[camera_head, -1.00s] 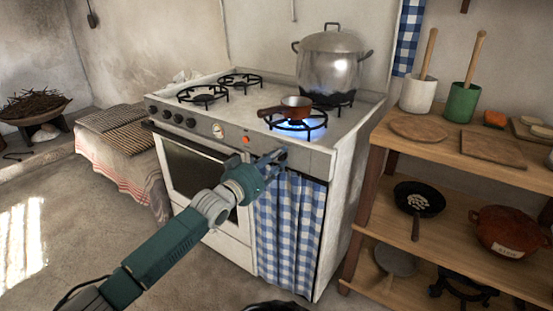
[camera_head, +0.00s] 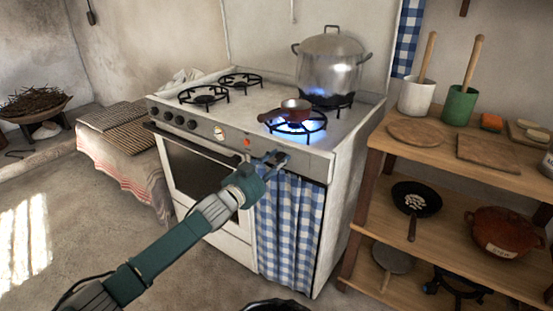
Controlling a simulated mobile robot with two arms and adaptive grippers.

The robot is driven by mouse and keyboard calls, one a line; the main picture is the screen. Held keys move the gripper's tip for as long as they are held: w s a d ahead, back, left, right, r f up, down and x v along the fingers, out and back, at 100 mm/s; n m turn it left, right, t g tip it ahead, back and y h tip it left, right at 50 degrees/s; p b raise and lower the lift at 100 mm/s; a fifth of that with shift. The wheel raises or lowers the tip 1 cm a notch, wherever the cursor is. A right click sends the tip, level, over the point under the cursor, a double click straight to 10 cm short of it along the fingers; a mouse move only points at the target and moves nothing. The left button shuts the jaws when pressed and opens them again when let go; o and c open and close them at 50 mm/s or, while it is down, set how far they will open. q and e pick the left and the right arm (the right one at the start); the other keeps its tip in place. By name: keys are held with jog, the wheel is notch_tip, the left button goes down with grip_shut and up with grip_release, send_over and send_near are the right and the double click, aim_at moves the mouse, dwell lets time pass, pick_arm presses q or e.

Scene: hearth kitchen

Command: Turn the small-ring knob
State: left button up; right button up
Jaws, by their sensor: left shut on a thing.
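The small-ring knob (camera_head: 282,158) is at the right end of the stove's front panel, mostly hidden by my left gripper's fingers. My left gripper (camera_head: 277,158) is shut on the knob, its arm reaching up from the lower left. A small reddish-brown saucepan (camera_head: 296,107) stands on the small front-right ring (camera_head: 312,126), its handle pointing left. A blue flame burns under it.
A large lidded steel pot (camera_head: 329,65) stands on the back-right ring, also over a blue flame. Other knobs (camera_head: 179,121) line the panel's left. A blue checked curtain (camera_head: 288,225) hangs below. A wooden shelf (camera_head: 440,152) with kitchenware stands close on the right.

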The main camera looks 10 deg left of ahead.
pick_arm(q)
jog(key=shift+m, duration=1)
jog(key=m+p, duration=0.1)
jog(key=m, duration=0.1)
jog(key=shift+m, duration=1.3)
jog(key=m, duration=0.2)
jog(key=shift+m, duration=0.3)
jog(key=m, duration=0.3)
jog(key=shift+d+m, duration=0.1)
jog(key=shift+m, duration=0.2)
jog(key=shift+f+m, duration=0.2)
jog(key=shift+m, duration=3.2)
pick_arm(e)
jog(key=shift+s+f, duration=0.35)
jog(key=shift+f, duration=0.3)
jog(key=shift+s+f, duration=0.35)
jog(key=shift+f, duration=0.3)
pick_arm(q)
jog(key=shift+s, duration=0.1)
pick_arm(e)
jog(key=shift+s+d, duration=0.1)
